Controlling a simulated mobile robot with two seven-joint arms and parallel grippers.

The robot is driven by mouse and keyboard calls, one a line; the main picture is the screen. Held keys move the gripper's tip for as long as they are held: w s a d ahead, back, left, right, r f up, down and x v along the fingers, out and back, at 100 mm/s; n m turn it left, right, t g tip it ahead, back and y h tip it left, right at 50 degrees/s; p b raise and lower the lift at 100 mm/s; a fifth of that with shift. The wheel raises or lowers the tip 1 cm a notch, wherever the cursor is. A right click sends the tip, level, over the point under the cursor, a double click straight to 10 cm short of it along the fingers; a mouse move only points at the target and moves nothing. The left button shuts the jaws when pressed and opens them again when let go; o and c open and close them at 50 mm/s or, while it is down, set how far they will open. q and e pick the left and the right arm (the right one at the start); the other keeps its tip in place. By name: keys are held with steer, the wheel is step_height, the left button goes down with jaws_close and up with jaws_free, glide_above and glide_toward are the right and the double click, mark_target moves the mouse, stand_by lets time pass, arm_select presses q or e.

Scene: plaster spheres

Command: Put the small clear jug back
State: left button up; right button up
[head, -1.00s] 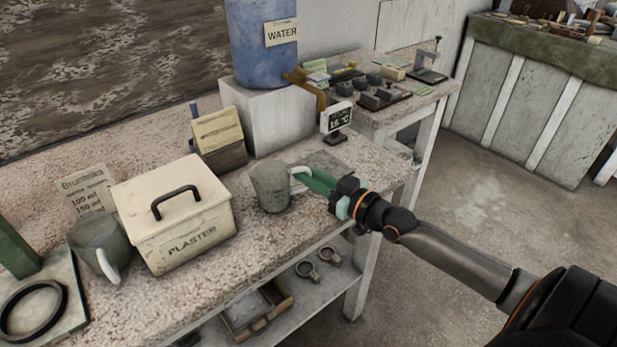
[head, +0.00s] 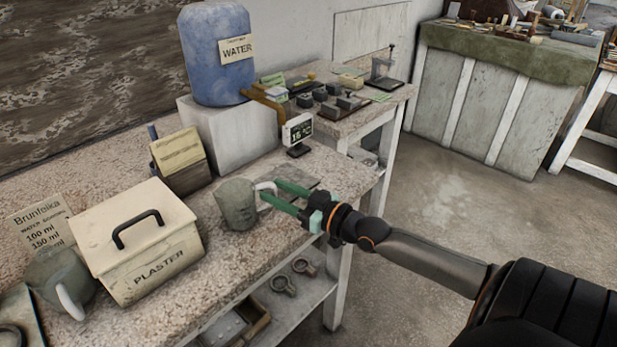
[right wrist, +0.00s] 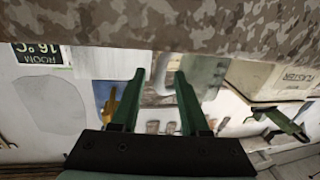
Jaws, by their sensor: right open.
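The small clear jug (head: 236,205), grey-green with a white handle, stands upright on the speckled bench (head: 222,268), right of the plaster box. My right gripper (head: 268,190) is open, its green fingers spread on either side of the jug's handle. In the right wrist view, the jug (right wrist: 203,76) shows beyond the open fingers (right wrist: 160,76), with the pale handle between them. I cannot tell whether a finger touches the handle. A larger similar jug (head: 58,272) stands left of the box. My left gripper is not in view.
The lidded plaster box (head: 150,262) stands close to the jug. Behind are a room display (head: 297,130), a white block (head: 232,135) and a blue water container (head: 215,60). A grey slab (head: 302,182) lies beyond the fingers. Open floor lies to the right.

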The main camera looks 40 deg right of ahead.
steer(key=p+v, duration=0.1)
steer(key=v, duration=0.9)
steer(key=shift+s, duration=0.3)
steer(key=shift+m+g+h, duration=0.3)
steer(key=shift+g+h, duration=0.2)
steer(key=shift+g, duration=0.2)
steer(key=f, duration=0.2)
steer(key=s+f, duration=0.1)
steer(key=f, duration=0.1)
steer(key=s+a+f, duration=0.1)
steer(key=f, duration=0.1)
steer(key=shift+a+f, duration=0.1)
steer(key=shift+f, duration=0.2)
steer(key=s+a+f+g, duration=0.3)
steer(key=s+a+f, duration=0.1)
steer(key=a+f, duration=0.5)
steer(key=s+a+f+g, duration=0.3)
steer(key=a+f+g, duration=0.1)
steer(key=a+f, duration=0.5)
steer(key=shift+s+a, duration=0.35)
steer(key=shift+a, duration=0.75)
